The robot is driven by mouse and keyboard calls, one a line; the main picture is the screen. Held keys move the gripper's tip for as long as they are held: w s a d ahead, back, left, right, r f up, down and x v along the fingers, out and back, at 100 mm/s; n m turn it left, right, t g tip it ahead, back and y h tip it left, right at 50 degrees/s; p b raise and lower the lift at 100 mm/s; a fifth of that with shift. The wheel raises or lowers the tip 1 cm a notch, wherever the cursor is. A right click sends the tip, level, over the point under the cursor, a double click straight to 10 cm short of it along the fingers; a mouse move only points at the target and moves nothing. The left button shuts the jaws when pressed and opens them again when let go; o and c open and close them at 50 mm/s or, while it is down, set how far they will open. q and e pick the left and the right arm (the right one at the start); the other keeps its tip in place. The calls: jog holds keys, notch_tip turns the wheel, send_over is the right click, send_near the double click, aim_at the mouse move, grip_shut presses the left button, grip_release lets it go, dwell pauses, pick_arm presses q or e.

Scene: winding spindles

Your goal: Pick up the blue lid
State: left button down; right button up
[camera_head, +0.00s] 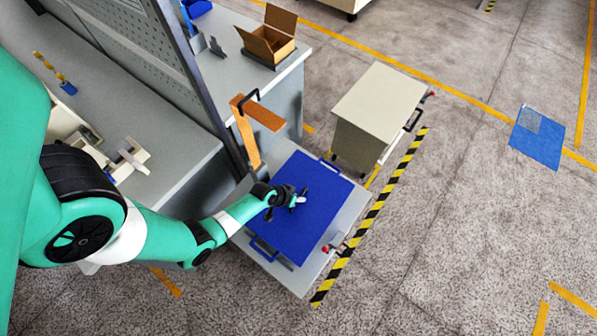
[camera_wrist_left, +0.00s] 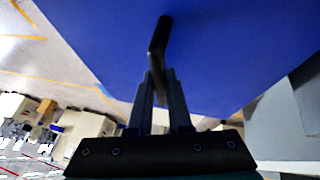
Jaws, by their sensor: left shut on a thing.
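The blue lid (camera_head: 310,225) is a flat blue panel over a grey cart or box at the centre of the head view. Whether it rests on it or is slightly raised, I cannot tell. My left gripper (camera_head: 297,200) is over the middle of the lid. In the left wrist view, the lid (camera_wrist_left: 235,60) fills the upper part, and a dark upright handle (camera_wrist_left: 160,40) stands between the fingers. My left gripper (camera_wrist_left: 158,88) is shut on this handle. My right gripper is out of view.
An orange post (camera_head: 246,135) with a flat arm stands just behind the lid. A grey workbench (camera_head: 165,150) lies to the left, and a beige cabinet (camera_head: 380,103) stands at the upper right. An open cardboard box (camera_head: 268,40) sits on the rear bench.

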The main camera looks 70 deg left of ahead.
pick_arm(q)
notch_tip(320, 180, up, 9)
jog(key=p, duration=0.4)
jog(key=shift+r, duration=0.55)
